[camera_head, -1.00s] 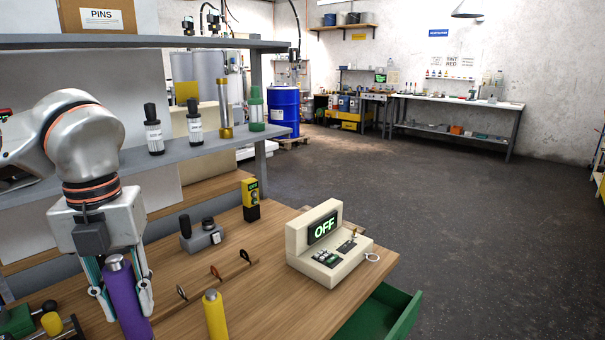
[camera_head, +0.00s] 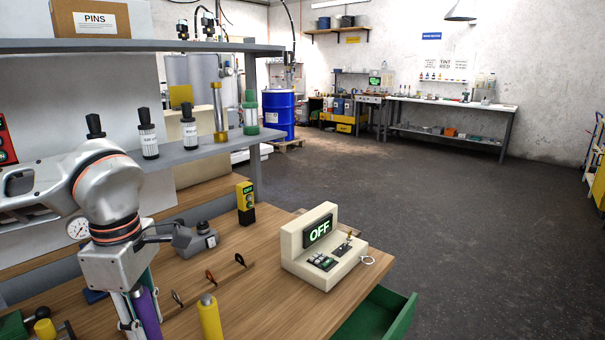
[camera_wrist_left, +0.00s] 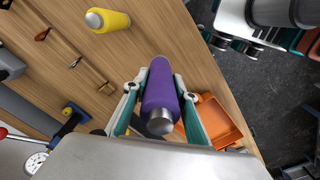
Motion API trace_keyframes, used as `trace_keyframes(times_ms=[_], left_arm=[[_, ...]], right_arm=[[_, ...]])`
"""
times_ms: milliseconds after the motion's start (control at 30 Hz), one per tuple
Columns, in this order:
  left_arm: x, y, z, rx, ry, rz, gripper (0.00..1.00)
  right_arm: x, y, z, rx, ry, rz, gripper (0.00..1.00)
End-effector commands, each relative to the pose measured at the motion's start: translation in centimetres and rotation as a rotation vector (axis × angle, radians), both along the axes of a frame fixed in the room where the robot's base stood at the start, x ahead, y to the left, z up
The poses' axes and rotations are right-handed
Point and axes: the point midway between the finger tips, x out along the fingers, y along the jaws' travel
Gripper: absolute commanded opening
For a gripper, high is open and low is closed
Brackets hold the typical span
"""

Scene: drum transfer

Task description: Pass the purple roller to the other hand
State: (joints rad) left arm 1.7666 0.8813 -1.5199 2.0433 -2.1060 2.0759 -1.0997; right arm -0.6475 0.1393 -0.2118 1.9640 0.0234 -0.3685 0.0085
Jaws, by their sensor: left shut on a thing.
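The purple roller (camera_head: 147,314) is at the lower left of the head view, with its lower part cut off by the picture edge. My left gripper (camera_head: 140,322) is shut on it, one finger on each side. In the left wrist view the purple roller (camera_wrist_left: 160,92) lies between the teal fingers of my left gripper (camera_wrist_left: 160,108), its metal end toward the camera. Wooden tabletop shows behind it. My right gripper does not show in the head view, and I cannot make it out in the wrist view.
A yellow roller (camera_head: 209,318) stands on the wooden table (camera_head: 262,300), right of the purple one. A cream control box reading OFF (camera_head: 322,247) is farther right, above an open green drawer (camera_head: 378,318). An orange tray (camera_wrist_left: 215,122) shows in the wrist view. A shelf with bottles runs behind.

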Motion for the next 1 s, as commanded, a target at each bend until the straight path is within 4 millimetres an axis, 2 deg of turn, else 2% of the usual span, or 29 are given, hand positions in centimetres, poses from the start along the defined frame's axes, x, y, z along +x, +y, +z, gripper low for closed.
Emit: trace_keyframes(times_ms=[500, 700, 833, 1000], left_arm=[[0.7, -0.7, -3.0, -0.001, 0.004, -0.971, 0.0], [0.9, -0.9, -4.1, -0.002, 0.005, -1.306, 0.0], [0.9, -0.9, -4.6, -0.003, 0.006, -1.458, 0.0], [1.0, -1.0, -4.9, -0.002, 0.005, -1.557, 0.0]], right_arm=[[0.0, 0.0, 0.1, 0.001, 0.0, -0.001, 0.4], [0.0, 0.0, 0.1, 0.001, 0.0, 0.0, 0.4], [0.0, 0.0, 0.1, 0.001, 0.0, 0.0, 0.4], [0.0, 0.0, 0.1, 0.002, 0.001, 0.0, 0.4]])
